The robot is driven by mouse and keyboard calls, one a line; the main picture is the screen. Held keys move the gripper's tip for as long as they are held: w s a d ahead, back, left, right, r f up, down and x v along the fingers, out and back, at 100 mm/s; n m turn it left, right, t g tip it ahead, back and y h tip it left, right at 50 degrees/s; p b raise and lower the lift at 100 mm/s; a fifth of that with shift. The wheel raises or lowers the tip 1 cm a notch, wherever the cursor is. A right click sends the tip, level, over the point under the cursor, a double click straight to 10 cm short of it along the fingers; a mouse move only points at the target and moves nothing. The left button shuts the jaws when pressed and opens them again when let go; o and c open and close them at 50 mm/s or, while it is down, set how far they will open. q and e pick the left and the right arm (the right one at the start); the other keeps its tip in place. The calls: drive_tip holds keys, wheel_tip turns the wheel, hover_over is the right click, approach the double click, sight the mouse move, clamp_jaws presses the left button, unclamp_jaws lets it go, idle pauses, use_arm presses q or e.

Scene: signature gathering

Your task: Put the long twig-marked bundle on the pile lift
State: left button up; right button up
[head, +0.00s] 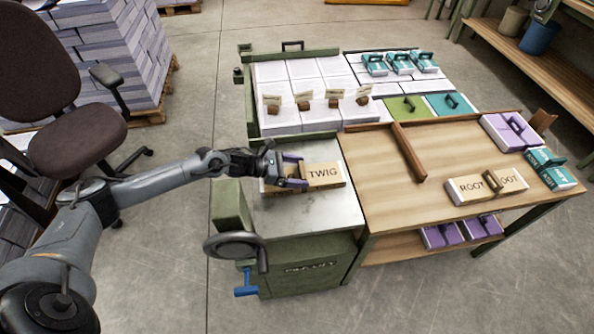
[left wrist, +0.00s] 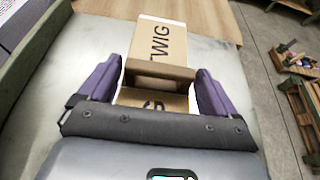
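The long twig-marked bundle (head: 323,174) is a cardboard-coloured box reading TWIG. It lies on the bare metal plate of the green handwheel stand, which looks like the pile lift (head: 325,213). In the left wrist view the bundle (left wrist: 162,38) has a raised brown grip across its middle. My left gripper (head: 294,171) is over the bundle, its purple fingers on either side of that grip, with a small gap visible at each finger. It is open. The gripper and arm hide part of the bundle's left half. My right gripper is not in view.
A wooden table (head: 450,160) adjoins the plate on the right, with a wooden divider (head: 408,152) and a ROOT bundle (head: 470,188). Behind are white paper stacks (head: 318,90) with small tagged blocks. A handwheel (head: 234,246) sticks out in front. A chair (head: 70,135) stands left.

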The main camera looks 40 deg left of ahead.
use_arm(q)
drive_tip(key=shift+o, duration=0.5)
drive_tip(key=shift+r, duration=0.15)
drive_tip(key=shift+r+p, duration=0.2)
drive_tip(key=shift+p, duration=0.15)
drive_tip(key=p+v, duration=0.2)
drive_tip(key=v, duration=0.8)
drive_tip(key=shift+s+a, duration=0.2)
drive_tip(key=shift+a, duration=0.05)
drive_tip(key=shift+s+a+r, duration=0.25)
drive_tip(key=shift+s+a, duration=0.15)
drive_tip(key=shift+s, duration=0.05)
